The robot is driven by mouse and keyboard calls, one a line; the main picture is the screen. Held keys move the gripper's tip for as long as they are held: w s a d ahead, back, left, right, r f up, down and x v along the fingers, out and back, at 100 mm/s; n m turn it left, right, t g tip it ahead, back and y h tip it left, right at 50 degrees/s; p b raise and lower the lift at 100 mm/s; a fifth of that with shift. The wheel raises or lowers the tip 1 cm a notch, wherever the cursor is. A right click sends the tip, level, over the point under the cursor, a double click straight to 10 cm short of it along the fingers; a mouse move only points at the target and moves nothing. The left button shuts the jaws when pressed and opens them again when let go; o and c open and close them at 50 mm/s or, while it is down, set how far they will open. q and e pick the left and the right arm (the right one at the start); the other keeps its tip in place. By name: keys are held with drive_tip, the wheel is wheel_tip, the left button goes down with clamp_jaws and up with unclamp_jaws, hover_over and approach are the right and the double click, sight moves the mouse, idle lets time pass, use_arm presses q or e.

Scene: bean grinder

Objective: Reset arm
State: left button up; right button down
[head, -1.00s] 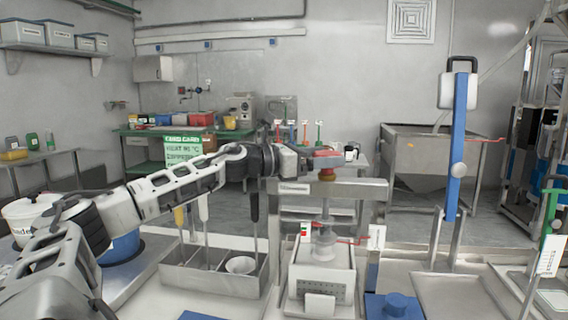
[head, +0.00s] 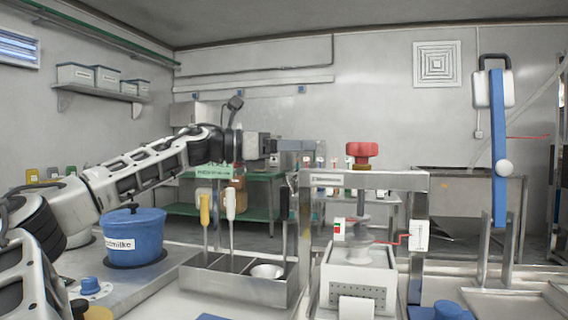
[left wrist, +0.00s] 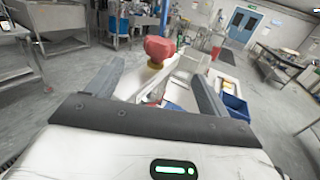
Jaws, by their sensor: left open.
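My left gripper (head: 298,146) is raised at the middle of the head view, left of the red knob of the grinder. In the left wrist view the left gripper (left wrist: 160,85) has its fingers wide apart with nothing between them in its grasp. The red knob (head: 362,153) tops the grinder's metal frame (head: 375,180) and stands clear of the fingers. The knob also shows beyond the fingers in the left wrist view (left wrist: 159,48). The grinder's white body (head: 357,280) stands below the frame. My right gripper is not in view.
A blue pot (head: 134,232) sits on the left counter. A metal utensil tray (head: 240,283) with upright-handled tools and a small bowl (head: 267,271) stands left of the grinder. A tall blue-handled press (head: 499,150) stands at right. The air above the counter is mostly free.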

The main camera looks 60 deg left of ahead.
use_arm(q)
drive_tip(key=shift+v, duration=1.1)
